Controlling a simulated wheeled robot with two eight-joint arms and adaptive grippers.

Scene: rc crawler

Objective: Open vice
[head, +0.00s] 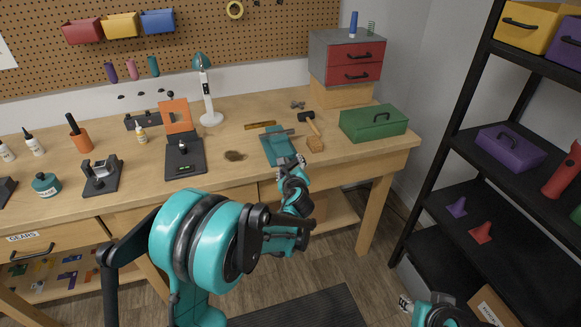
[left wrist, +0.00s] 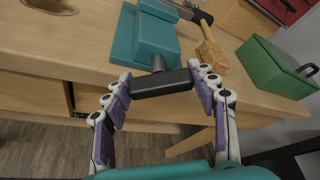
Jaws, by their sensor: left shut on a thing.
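The teal vice (head: 277,146) is mounted at the front edge of the wooden workbench. It also shows in the left wrist view (left wrist: 143,42), with a short grey screw coming out of its front to a dark handle bar (left wrist: 160,83). My left gripper (head: 290,164) is in front of the vice. In the left wrist view my left gripper (left wrist: 160,80) has one finger at each end of the bar and is shut on it. My right gripper (head: 405,304) shows only in part at the bottom right of the head view, away from the bench; its jaw state is unclear.
A black shelf (head: 487,190) stands at the right. Floor is open before the bench.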

